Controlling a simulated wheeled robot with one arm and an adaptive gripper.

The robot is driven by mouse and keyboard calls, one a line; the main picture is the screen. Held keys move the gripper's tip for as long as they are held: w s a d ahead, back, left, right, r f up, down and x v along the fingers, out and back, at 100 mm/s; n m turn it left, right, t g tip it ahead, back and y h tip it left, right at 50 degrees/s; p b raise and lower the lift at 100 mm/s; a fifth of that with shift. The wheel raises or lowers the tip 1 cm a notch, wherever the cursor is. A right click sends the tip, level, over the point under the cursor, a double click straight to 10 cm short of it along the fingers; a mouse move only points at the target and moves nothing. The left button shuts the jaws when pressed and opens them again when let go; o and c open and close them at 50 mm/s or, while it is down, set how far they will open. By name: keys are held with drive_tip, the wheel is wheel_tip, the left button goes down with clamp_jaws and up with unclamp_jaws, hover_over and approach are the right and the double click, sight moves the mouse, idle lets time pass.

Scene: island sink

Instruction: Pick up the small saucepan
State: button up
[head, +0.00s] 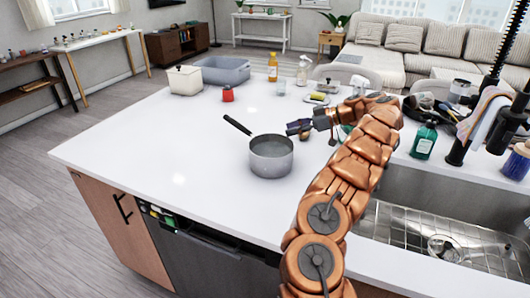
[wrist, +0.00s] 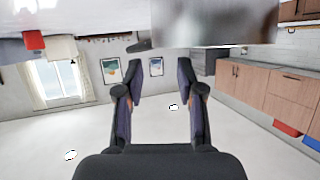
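The small saucepan (head: 271,160) stands upright on the white island top, grey metal with a black handle that points to the back left. My gripper (head: 294,129) is just behind and right of the pan's rim in the head view. In the wrist view my gripper (wrist: 159,72) has its two dark fingers well apart, with nothing between them. The metal side of the saucepan (wrist: 215,25) fills the top of that view, beyond the fingertips, and part of its dark handle shows at its left. I cannot tell whether a finger touches the pan.
The sink (head: 450,215) lies right of my arm. A green bottle (head: 424,140) stands behind the sink's edge. The island's left part is clear.

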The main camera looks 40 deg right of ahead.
sight(254, 143)
drive_tip(key=p+x, duration=0.2)
drive_tip(key=x, duration=0.4)
drive_tip(key=shift+w+d, duration=0.15)
drive_tip(key=shift+d, duration=0.1)
drive_tip(key=shift+w+a+f+p, duration=0.45)
drive_tip(key=shift+c, duration=0.2)
clamp_jaws()
